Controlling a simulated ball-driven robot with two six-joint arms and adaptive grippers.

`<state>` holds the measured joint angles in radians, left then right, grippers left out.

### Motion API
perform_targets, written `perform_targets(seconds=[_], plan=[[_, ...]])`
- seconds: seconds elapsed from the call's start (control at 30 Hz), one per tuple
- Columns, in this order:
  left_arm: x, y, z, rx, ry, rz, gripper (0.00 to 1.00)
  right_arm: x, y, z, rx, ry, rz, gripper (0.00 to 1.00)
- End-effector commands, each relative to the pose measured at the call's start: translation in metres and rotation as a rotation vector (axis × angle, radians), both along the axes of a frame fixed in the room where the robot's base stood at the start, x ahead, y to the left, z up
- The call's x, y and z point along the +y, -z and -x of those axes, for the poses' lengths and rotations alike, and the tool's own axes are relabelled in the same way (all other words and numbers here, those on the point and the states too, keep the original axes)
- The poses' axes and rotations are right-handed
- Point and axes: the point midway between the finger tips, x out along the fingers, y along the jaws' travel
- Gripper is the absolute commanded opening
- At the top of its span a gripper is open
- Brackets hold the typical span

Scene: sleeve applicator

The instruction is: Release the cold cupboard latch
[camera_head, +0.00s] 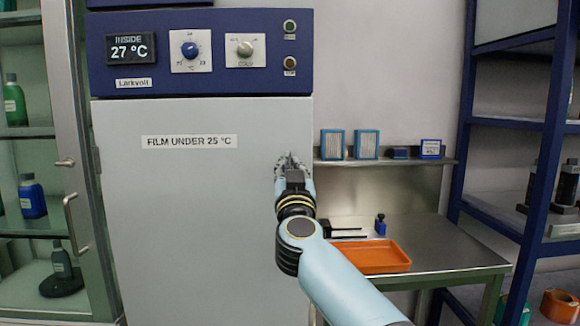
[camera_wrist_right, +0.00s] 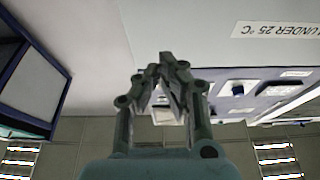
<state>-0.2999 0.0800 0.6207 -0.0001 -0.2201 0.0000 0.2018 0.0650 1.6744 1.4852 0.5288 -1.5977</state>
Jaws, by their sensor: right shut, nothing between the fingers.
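The cold cupboard (camera_head: 190,220) has a closed pale grey door labelled "FILM UNDER 25 °C" (camera_head: 189,141). Above the door is a blue control panel (camera_head: 290,75) with a display reading 27 °C, two dials and two small buttons. My right gripper (camera_head: 290,158) is at the right edge of the door, its fingers pointing up and away. I cannot tell whether it touches the door. In the right wrist view the gripper (camera_wrist_right: 166,62) is shut and empty, with the door label (camera_wrist_right: 275,29) upside down at upper right. No latch is distinguishable; my gripper and arm cover part of the door's right edge.
A steel bench (camera_head: 440,250) with an orange tray (camera_head: 370,257) and a small blue bottle (camera_head: 380,224) stands right of the cupboard. A shelf (camera_head: 390,162) above holds blue boxes. A glass-door cabinet (camera_head: 60,130) is at left, blue racking (camera_head: 545,140) at right.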

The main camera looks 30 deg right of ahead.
Motion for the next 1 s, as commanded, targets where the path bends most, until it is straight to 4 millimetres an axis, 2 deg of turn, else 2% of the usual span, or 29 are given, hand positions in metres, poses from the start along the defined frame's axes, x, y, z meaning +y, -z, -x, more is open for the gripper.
perform_targets(seconds=[0.43, 0.5, 0.6, 0.77, 1.0], plan=[[0.0, 0.002, 0.0, 0.0, 0.0, 0.0, 0.4, -0.046, -0.031, -0.073, -0.001, 0.002, 0.001, 0.0], [0.0, 0.012, 0.001, 0.001, 0.0, 0.0, 0.4, -0.044, -0.01, -0.071, 0.005, 0.001, -0.001, 0.0], [0.0, 0.018, 0.001, 0.001, 0.0, 0.0, 0.4, -0.043, 0.002, -0.071, 0.003, -0.001, 0.0, 0.0], [0.0, 0.022, 0.001, 0.002, 0.0, 0.0, 0.4, -0.043, 0.011, -0.071, 0.002, -0.001, 0.0, 0.0], [0.0, 0.022, 0.001, 0.002, 0.0, 0.0, 0.4, -0.043, 0.011, -0.07, 0.002, -0.001, 0.001, 0.0]])
